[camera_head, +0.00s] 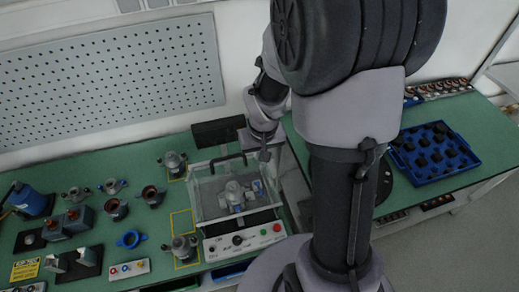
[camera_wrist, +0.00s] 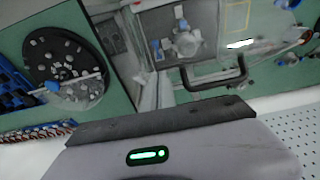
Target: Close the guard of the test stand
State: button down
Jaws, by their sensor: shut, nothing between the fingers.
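The test stand (camera_head: 207,232) is a pale box with a control panel of buttons and a dark knob on its front. A grey motor-like part (camera_head: 238,195) sits inside it, and also shows in the wrist view (camera_wrist: 186,44). The clear guard (camera_head: 206,186) has a black bar handle (camera_head: 228,160) on the wall side and appears raised; its exact angle is hard to tell. The handle looks close in the wrist view (camera_wrist: 214,82). My gripper (camera_head: 264,154) is shut and empty, just right of the handle in the head view. Contact cannot be told.
A dark screen (camera_head: 217,132) stands behind the stand, before the pegboard (camera_head: 110,82). Several motor parts (camera_head: 115,208) cover the green bench to the left. A blue tray (camera_head: 435,156) of dark parts is at the right. A round dark turntable (camera_wrist: 62,65) lies beside the stand.

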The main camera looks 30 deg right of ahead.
aim_at(265, 186)
jog(key=w+f, duration=0.2)
jog(key=w, duration=0.1)
jog(key=shift+w+d+f+b, duration=0.1)
jog(key=shift+d+f+b, duration=0.05)
jog(key=shift+b, duration=0.25)
jog(key=shift+s+f+b, duration=0.5)
jog(key=shift+f+b, duration=0.2)
jog(key=shift+b, duration=0.1)
jog(key=s, duration=0.2)
jog(key=s+b, duration=0.1)
jog(key=shift+s+a+f, duration=0.15)
jog(key=shift+s+a, duration=0.2)
jog(key=shift+a, duration=0.05)
notch_tip(265, 186, down, 2)
jog(key=shift+w+f+b, duration=0.1)
jog(key=shift+b, duration=0.9)
jog(key=s+f+b, duration=0.2)
jog(key=b, duration=0.1)
jog(key=shift+s+a+f, duration=0.2)
jog(key=shift+a, duration=0.05)
jog(key=shift+f, duration=0.35)
notch_tip(265, 186, down, 7)
jog(key=s+b, duration=0.1)
jog(key=b, duration=0.7)
jog(key=r+p, duration=0.6)
jog(key=r, duration=0.1)
jog(key=shift+s+a+r+p, duration=0.1)
jog(key=shift+s+r+p, duration=0.15)
jog(key=shift+p, duration=0.1)
jog(key=shift+f, duration=0.15)
